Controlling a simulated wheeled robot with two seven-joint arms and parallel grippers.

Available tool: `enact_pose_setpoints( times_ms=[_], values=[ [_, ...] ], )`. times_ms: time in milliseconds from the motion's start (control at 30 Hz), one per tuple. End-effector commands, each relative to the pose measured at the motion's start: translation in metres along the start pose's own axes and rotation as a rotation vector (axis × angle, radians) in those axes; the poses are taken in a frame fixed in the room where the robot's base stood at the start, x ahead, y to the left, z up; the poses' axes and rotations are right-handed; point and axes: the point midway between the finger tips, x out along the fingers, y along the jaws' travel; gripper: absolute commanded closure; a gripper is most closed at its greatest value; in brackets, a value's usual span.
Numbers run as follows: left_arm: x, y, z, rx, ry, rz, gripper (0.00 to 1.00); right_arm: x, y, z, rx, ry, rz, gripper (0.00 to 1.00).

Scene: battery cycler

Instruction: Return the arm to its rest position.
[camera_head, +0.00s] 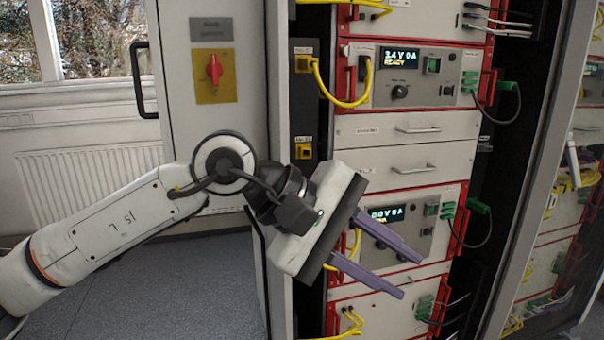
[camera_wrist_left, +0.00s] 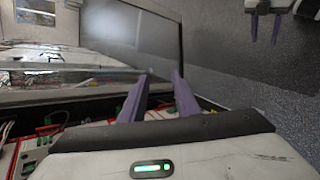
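My left arm (camera_head: 110,225) comes in from the left in the head view. My left gripper (camera_head: 412,275) is in front of the rack, with its two purple fingers apart and nothing between them. The fingers point right and slightly down, in front of the lower display unit (camera_head: 412,222). In the left wrist view the two fingers of my left gripper (camera_wrist_left: 160,95) also stand apart and empty. Another gripper (camera_wrist_left: 265,25) with purple fingers, apparently my right one, shows at the top right of that view. Its fingers are apart with only floor between them. It is not in the head view.
The rack holds red-framed units, including an upper one reading READY (camera_head: 410,75), with yellow cables (camera_head: 345,100) and green plugs (camera_head: 480,206). An open grey door (camera_head: 205,130) with a red switch (camera_head: 214,70) stands left. Free floor (camera_head: 170,290) lies below the arm.

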Motion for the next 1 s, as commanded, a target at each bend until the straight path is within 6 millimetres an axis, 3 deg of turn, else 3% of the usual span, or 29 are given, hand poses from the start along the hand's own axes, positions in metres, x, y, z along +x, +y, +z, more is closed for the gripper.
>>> enact_pose_setpoints(
  times_ms=[33, 167, 267, 333, 467, 567, 667, 733, 767, 900, 1000],
  values=[
    [0.014, -0.005, 0.017, -0.141, -0.131, 0.049, 0.71, 0.0, 0.0, 0.0, 0.0, -0.001, 0.0, 0.55],
    [0.023, 0.0, 0.05, -0.538, -0.449, 0.174, 0.71, 0.0, 0.0, 0.001, 0.0, -0.002, 0.0, 0.55],
    [0.016, 0.007, 0.055, -0.866, -0.681, 0.259, 0.71, 0.0, 0.0, 0.001, 0.0, -0.002, 0.0, 0.55],
    [0.007, 0.011, 0.045, -1.106, -0.837, 0.317, 0.71, 0.0, 0.0, 0.001, 0.0, -0.002, 0.0, 0.55],
    [-0.008, 0.002, 0.004, -1.566, -1.117, 0.417, 0.71, 0.0, 0.0, 0.001, 0.0, -0.002, 0.0, 0.55],
    [-0.013, -0.024, -0.044, -1.925, -1.323, 0.498, 0.71, 0.0, 0.0, 0.001, 0.001, -0.002, 0.0, 0.55],
    [-0.012, -0.071, -0.097, -2.283, -1.526, 0.591, 0.71, 0.0, 0.0, 0.001, 0.001, -0.002, 0.0, 0.55],
    [-0.007, -0.114, -0.129, -2.517, -1.661, 0.664, 0.71, 0.0, 0.0, 0.001, 0.001, -0.002, 0.0, 0.55],
    [-0.004, -0.134, -0.141, 2.516, 1.654, -0.672, 0.71, 0.0, 0.0, 0.001, 0.001, -0.002, 0.0, 0.55],
    [0.013, -0.233, -0.178, 2.128, 1.389, -0.618, 0.71, 0.0, 0.0, 0.001, 0.001, -0.002, 0.0, 0.55],
    [0.028, -0.308, -0.187, 1.869, 1.226, -0.594, 0.71, 0.0, 0.0, 0.001, 0.001, -0.002, 0.0, 0.55]
  ],
)
